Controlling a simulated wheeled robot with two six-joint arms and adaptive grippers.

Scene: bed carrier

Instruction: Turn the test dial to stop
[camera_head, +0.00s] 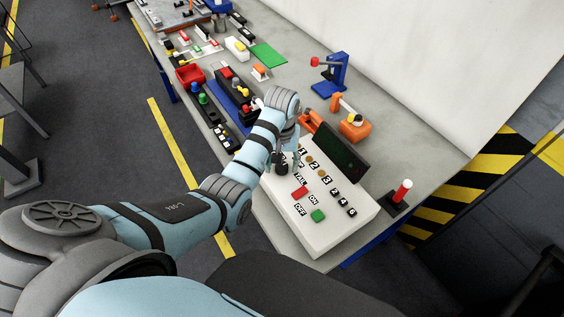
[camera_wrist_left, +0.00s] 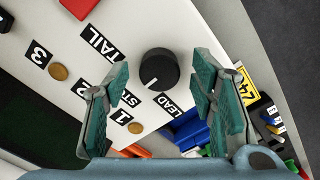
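The test dial (camera_wrist_left: 159,69) is a round black knob on a white sloped panel (camera_head: 328,215). In the left wrist view it lies ahead of and between the fingertips of my left gripper (camera_wrist_left: 160,78). The fingers are spread, and a gap shows on both sides of the knob. The knob's short white mark is on its lower-left side, between the partly hidden "ST…" label (camera_wrist_left: 104,83) and the "LEAD" label (camera_wrist_left: 170,104). The "TAIL" label (camera_wrist_left: 98,42) is at the upper left. In the head view the gripper (camera_head: 286,158) is over the dial. My right gripper is out of view.
The panel also carries a red button (camera_head: 299,193), a green button (camera_head: 318,215), round brass buttons and a dark screen (camera_head: 341,152). Orange (camera_head: 354,127) and blue (camera_head: 333,75) fixtures stand behind. Black racks (camera_head: 233,92) lie to the left.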

